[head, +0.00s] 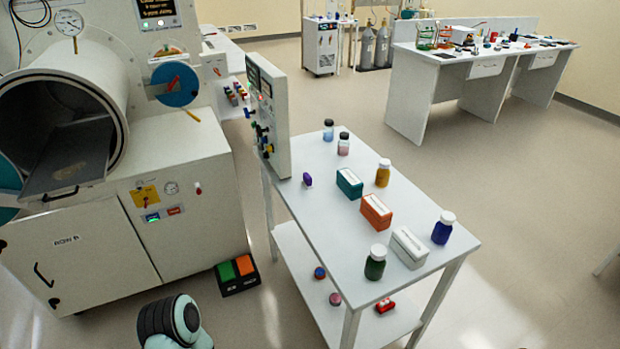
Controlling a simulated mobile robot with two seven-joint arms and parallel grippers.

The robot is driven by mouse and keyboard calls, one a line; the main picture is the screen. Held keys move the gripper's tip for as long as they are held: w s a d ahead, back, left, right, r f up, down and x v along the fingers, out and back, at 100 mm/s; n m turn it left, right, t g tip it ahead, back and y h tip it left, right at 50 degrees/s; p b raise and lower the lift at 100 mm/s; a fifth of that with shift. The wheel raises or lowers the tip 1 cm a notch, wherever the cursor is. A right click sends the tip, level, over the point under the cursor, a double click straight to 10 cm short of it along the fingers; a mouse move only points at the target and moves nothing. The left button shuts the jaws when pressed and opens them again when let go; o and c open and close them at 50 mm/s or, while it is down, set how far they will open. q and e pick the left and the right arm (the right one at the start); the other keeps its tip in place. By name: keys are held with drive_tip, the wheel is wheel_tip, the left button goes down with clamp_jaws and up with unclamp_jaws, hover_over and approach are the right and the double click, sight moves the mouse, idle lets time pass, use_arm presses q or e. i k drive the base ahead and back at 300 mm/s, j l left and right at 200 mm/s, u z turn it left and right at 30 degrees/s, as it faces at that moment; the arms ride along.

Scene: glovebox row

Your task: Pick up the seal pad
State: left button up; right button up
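I cannot tell for sure which thing is the seal pad. A small purple piece (307,180) lies near the left edge of the white table's top. On the lower shelf are a small blue-and-red round piece (319,273), a small pink round piece (335,299) and a red piece (385,305). A black and pale rounded part of my own body shows at the bottom left. Neither of my grippers is in view.
The white table (323,220) also holds several capped bottles, a teal box (349,183), an orange box (376,212) and a white box (409,248). The glovebox chamber (110,75) stands open at left. A two-colour pedal (237,274) is on the floor. Floor right of the table is clear.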

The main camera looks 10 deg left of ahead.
sight(307, 181)
drive_tip(key=u, duration=1.4)
drive_tip(key=z, duration=0.3)
drive_tip(key=i+j+z, duration=0.1)
drive_tip(key=i+z, duration=0.25)
drive_tip(key=i+j+z, duration=0.1)
drive_tip(key=z, duration=0.25)
drive_tip(key=i+j+z, duration=0.2)
drive_tip(key=z, duration=0.15)
drive_tip(key=k+j, duration=0.05)
drive_tip(key=j, duration=0.05)
